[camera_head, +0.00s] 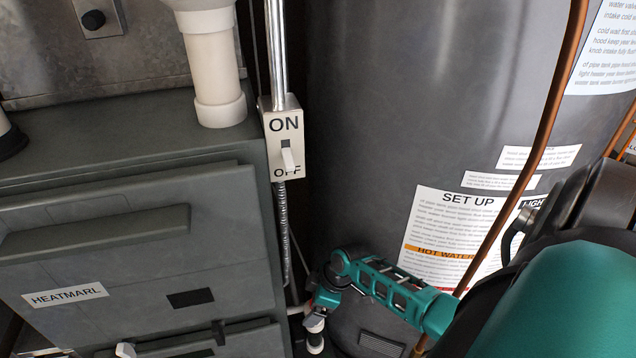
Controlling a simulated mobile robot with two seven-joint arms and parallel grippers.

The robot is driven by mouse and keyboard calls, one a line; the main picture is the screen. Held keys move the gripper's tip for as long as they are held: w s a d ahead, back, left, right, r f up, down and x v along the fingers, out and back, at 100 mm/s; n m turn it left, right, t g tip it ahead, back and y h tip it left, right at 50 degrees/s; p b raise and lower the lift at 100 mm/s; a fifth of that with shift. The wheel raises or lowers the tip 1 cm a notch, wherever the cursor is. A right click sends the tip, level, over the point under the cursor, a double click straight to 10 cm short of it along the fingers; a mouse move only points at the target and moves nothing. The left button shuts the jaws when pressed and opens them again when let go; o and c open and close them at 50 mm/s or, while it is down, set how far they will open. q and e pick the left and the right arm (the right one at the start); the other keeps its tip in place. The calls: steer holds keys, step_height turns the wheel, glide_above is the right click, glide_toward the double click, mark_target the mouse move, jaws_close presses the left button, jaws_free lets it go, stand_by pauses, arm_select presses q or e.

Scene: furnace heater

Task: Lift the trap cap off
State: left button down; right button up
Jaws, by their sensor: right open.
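My right arm comes in from the lower right, and my right gripper (318,301) points down in the narrow gap between the grey furnace and the dark tank. The gripper is open. Just below its fingers is a small white upright pipe piece (315,324), which looks like the trap with its cap at the top. The fingers partly cover that top, so I cannot tell cap from pipe or whether they touch it. My left gripper is not in view.
The furnace (235,250) closes in on the left and the tank (350,120) on the right. An ON/OFF switch box (284,150) with a metal conduit (281,215) hangs above the gap. A copper pipe (530,160) runs in front of the tank.

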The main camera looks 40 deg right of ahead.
steer(key=shift+c, duration=0.5)
steer(key=c, duration=1.2)
steer(key=shift+o, duration=0.2)
steer(key=shift+r+p, duration=1.25)
steer(key=shift+p, duration=0.05)
step_height(320, 180, up, 4)
steer(key=p, duration=0.4)
